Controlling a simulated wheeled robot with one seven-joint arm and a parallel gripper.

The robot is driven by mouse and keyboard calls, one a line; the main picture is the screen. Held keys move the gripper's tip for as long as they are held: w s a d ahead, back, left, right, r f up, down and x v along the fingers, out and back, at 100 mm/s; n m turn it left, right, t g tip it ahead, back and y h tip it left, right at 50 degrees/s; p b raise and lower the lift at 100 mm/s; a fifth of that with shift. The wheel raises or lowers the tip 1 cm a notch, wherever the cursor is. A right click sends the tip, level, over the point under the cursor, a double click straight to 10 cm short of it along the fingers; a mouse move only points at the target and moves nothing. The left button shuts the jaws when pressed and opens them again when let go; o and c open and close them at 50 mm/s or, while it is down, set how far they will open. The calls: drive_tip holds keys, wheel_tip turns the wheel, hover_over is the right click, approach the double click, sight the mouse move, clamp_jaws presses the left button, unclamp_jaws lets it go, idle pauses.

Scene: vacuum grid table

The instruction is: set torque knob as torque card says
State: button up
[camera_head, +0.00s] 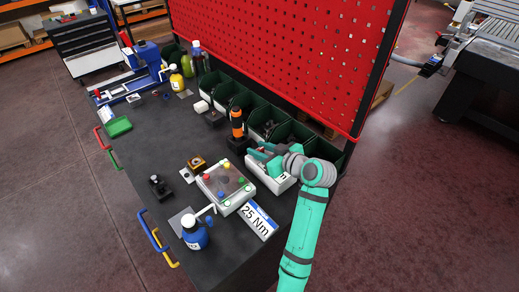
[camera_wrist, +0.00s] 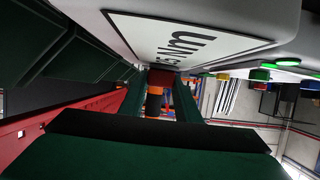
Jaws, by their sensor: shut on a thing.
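The torque card (camera_head: 258,221) reads "25 Nm" and leans at the table's front right edge. My gripper (camera_head: 258,154) is low over a white box (camera_head: 283,184). In the wrist view the box's sloped face, with a label (camera_wrist: 185,42) ending in "Nm", fills the top, upside down. My gripper (camera_wrist: 160,85) is shut on a dark red piece (camera_wrist: 158,76) at the box's far end, taken as the torque knob. Its pointer and setting are hidden. In the head view my fingers and wrist cover the knob.
An orange-and-black tool (camera_head: 237,124) stands upright just left of my fingers. Green bins (camera_head: 268,118) line the red pegboard (camera_head: 290,55) behind. A white button box (camera_head: 224,184) with coloured buttons stands left of the card. A blue bottle (camera_head: 194,234) stands at the front.

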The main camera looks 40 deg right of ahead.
drive_tip(key=o, duration=1)
drive_tip(key=shift+o, duration=0.2)
drive_tip(key=shift+s, duration=0.1)
drive_tip(key=v, duration=1)
drive_tip(key=shift+s+r, duration=0.1)
drive_tip(key=shift+s, duration=0.25)
